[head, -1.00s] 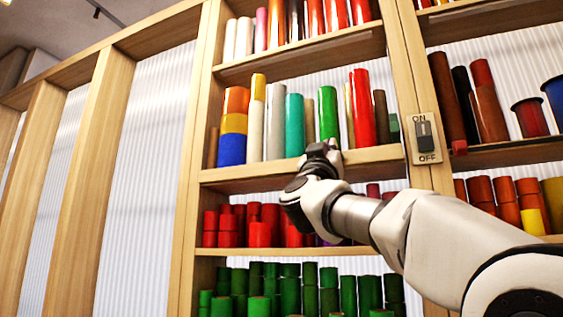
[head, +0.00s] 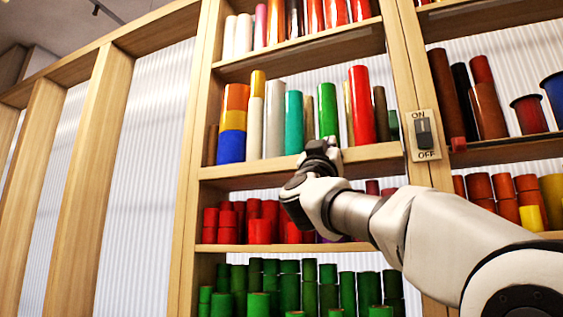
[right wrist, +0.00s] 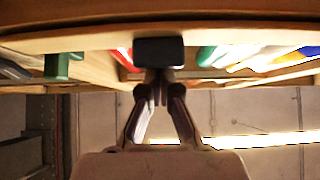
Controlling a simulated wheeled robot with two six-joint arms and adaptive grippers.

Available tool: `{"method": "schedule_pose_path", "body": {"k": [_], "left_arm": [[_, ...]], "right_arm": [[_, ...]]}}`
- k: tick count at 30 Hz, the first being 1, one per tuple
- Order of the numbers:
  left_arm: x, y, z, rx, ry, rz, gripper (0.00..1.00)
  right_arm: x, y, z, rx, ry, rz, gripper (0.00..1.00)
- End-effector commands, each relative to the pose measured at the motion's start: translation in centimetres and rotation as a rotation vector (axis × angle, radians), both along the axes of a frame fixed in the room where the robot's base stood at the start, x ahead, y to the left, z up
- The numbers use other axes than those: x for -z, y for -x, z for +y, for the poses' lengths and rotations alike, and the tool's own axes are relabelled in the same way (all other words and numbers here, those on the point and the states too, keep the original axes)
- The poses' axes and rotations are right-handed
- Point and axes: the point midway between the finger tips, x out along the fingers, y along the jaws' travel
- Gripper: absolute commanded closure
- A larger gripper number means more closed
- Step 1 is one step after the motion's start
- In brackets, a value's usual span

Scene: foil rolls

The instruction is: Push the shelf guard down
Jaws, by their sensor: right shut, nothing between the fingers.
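My right gripper (head: 320,153) is shut and empty, in front of the wooden front edge (head: 262,171) of the shelf with the coloured rolls. In the right wrist view, the shut fingers (right wrist: 158,82) meet at a black block-like end (right wrist: 158,51), which overlaps a wooden edge (right wrist: 60,42). I cannot tell whether they touch. No part stands out clearly as the shelf guard; the wooden edge may be it. My left gripper is not in view.
Upright foil rolls (head: 274,120) stand behind the edge. Red rolls (head: 260,231) and green rolls (head: 290,292) fill the shelves below. An ON/OFF switch (head: 423,134) is on the post at right. Empty wooden framing (head: 85,165) stands at left.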

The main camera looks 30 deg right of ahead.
Motion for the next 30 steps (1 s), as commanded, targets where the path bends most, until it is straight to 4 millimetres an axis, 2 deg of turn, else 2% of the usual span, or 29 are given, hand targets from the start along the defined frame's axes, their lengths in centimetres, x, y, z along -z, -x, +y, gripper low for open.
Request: {"method": "schedule_pose_path", "body": {"k": [24, 30], "left_arm": [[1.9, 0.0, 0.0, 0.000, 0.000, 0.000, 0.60], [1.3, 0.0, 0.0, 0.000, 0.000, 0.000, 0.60]], "right_arm": [[2.4, 0.0, 0.0, 0.000, -0.001, 0.001, 1.00], [1.9, 0.0, 0.0, 0.000, 0.000, 0.002, 1.00]]}}
